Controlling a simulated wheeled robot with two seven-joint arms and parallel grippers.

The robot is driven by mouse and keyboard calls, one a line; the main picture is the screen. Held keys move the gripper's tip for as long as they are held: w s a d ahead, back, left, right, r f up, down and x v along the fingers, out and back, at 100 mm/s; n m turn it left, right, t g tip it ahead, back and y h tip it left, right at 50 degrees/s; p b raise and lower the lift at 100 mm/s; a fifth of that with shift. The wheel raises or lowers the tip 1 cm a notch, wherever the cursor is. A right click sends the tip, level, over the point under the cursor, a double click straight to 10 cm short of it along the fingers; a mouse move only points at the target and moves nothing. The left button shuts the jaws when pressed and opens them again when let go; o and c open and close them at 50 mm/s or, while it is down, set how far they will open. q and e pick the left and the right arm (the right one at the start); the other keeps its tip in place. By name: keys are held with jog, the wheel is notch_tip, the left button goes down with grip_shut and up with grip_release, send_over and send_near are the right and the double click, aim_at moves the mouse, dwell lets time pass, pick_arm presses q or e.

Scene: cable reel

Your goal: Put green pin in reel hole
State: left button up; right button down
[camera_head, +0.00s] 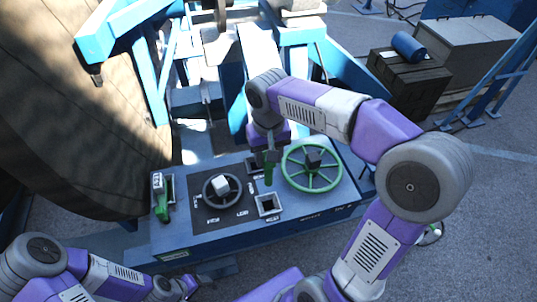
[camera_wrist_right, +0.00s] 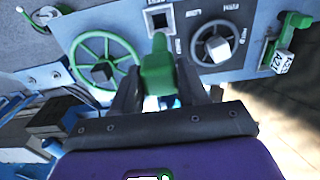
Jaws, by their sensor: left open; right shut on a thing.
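My right gripper (camera_head: 268,156) is shut on a green pin (camera_head: 268,174), which points down over the blue control panel (camera_head: 290,225). In the right wrist view the pin (camera_wrist_right: 157,68) stands between the two dark fingers (camera_wrist_right: 160,90). A second green piece (camera_head: 162,208) with a white "A21" tag sits in a slot at the panel's left; it also shows in the right wrist view (camera_wrist_right: 294,25). The large brown reel (camera_head: 80,100) fills the left of the head view; I cannot make out its hole. My left gripper (camera_head: 182,288) is open and empty at the bottom left.
A green handwheel (camera_head: 312,184) and a dark dial (camera_head: 207,193) are on the panel. A square socket (camera_head: 268,206) lies between them, below the pin. Blue frame beams (camera_head: 155,95) stand behind. Crates (camera_head: 410,78) with a blue cylinder (camera_head: 408,45) are at the back right.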

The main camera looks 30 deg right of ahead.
jog(key=shift+r+p, duration=0.5)
jog(key=shift+r, duration=2.65)
